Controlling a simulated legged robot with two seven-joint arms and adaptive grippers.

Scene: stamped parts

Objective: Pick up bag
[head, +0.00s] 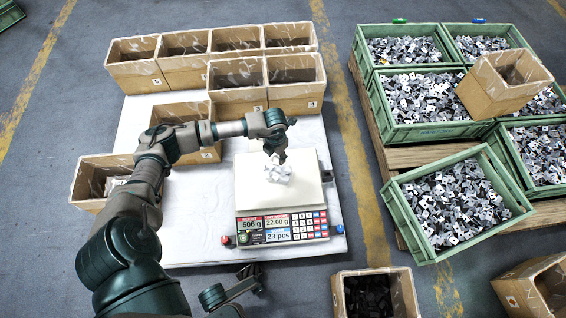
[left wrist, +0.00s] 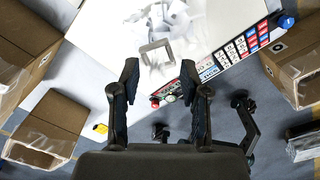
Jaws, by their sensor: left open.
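A clear bag of whitish stamped parts (head: 277,171) lies on the pan of the counting scale (head: 305,190). It also shows at the top of the left wrist view (left wrist: 168,22). My left gripper (head: 275,154) is just above the bag, pointing down. In the left wrist view its two fingers (left wrist: 159,75) are spread apart with nothing held between them, and the bag lies beyond the tips. Part of my other arm (head: 235,290) shows at the bottom of the head view; its jaw state is unclear. The scale display reads 506 g, 22.00 g and 23 pcs.
Cardboard boxes (head: 186,77) stand behind and left of the scale on a white table (head: 135,120). An open box with a bag (head: 117,184) is at the left. Green crates of parts (head: 455,206) fill the right. A dark-filled box (head: 405,295) stands in front.

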